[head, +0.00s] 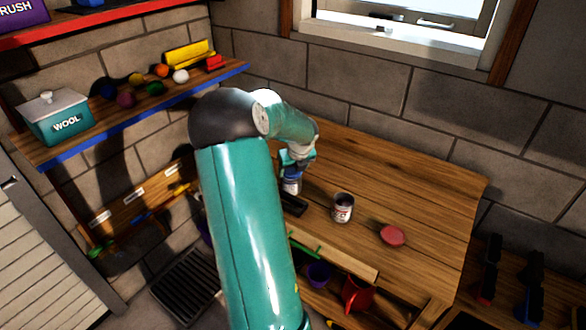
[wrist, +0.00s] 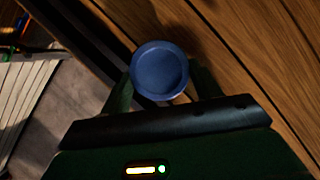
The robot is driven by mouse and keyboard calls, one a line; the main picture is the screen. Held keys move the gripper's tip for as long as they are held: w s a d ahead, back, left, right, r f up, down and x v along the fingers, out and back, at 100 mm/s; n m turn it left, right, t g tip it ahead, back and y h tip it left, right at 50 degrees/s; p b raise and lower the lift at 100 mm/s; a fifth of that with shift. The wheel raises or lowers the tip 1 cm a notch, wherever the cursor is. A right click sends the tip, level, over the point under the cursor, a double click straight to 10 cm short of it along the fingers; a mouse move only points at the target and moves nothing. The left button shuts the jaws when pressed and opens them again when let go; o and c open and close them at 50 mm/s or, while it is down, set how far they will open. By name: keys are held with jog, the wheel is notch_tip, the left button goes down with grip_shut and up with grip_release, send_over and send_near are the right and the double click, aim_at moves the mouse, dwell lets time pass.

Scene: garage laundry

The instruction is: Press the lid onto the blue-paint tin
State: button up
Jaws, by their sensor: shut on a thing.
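A round blue lid (wrist: 160,71) with a raised rim sits between the two fingers of my gripper (wrist: 162,88) in the wrist view. My gripper (head: 292,172) is shut on it. In the head view my gripper points down at the left part of the wooden bench, with a small blue-and-white tin (head: 291,188) directly under it, partly hidden by my gripper. The lid appears to be at the top of this tin; I cannot tell whether it is fully seated.
A red lid (head: 392,235) lies further right. A dark object (head: 294,205) lies near the front edge. A red container (head: 357,294) and purple cup (head: 319,274) are below.

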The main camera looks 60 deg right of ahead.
jog(key=shift+f, duration=0.15)
jog(key=o, duration=1.3)
jog(key=shift+r, duration=3.55)
grip_shut()
